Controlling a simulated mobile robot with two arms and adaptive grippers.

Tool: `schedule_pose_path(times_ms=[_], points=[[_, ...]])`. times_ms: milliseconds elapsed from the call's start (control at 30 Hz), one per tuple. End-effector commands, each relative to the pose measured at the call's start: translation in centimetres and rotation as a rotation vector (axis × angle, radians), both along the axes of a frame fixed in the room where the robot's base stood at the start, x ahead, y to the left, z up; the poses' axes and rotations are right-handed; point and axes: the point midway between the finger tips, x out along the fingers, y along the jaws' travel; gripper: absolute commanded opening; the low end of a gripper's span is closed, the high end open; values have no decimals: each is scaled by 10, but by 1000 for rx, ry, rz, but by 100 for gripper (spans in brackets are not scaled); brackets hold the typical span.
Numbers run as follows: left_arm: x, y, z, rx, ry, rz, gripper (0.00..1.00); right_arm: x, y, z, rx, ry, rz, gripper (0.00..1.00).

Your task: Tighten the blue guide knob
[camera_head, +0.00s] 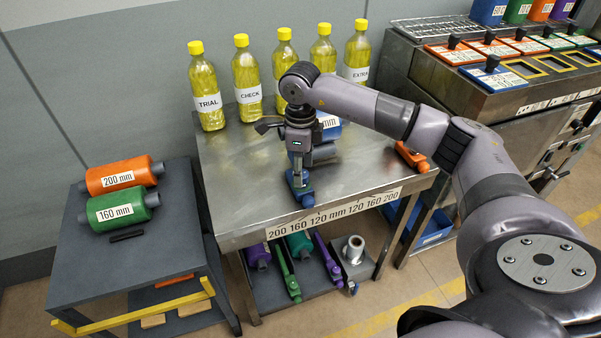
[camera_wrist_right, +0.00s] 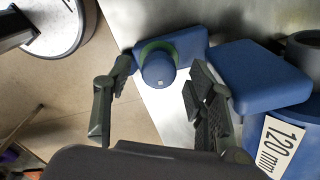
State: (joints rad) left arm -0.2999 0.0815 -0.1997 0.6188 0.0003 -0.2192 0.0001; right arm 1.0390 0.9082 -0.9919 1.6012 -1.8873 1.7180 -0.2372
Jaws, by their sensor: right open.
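The blue guide (camera_head: 297,184) sits at the front edge of the steel table, below my right gripper (camera_head: 299,158). Its round blue knob (camera_wrist_right: 157,72) shows in the right wrist view, with a green ring around its base, and in the head view as a small blue round end (camera_head: 307,200). In the right wrist view the fingers of my right gripper stand apart, one on each side of the knob, with visible gaps. The gripper is open and holds nothing. My left gripper is not in view.
A blue 120 mm roller (camera_wrist_right: 285,145) lies beside the guide, partly hidden in the head view. An orange guide (camera_head: 411,157) sits at the table's right edge. Several yellow bottles (camera_head: 246,75) line the back. A side table (camera_head: 165,240) holds orange and green rollers.

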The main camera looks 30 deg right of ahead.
Motion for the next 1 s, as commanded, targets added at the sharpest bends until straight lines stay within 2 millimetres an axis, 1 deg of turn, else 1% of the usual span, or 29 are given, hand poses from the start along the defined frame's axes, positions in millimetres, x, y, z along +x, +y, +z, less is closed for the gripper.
schedule_pose_path(times_ms=[33,200,300,433,600,1000], points=[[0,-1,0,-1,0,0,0,2,0,13,1,-6,-1,51],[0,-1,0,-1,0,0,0,1,0,50,1,-6,0,51],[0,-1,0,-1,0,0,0,2,0,69,1,-6,-1,51],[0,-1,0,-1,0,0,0,1,0,87,1,-5,-1,51],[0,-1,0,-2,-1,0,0,1,0,96,1,-2,-1,51],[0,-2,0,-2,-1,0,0,1,0,97,1,-2,-1,51]])
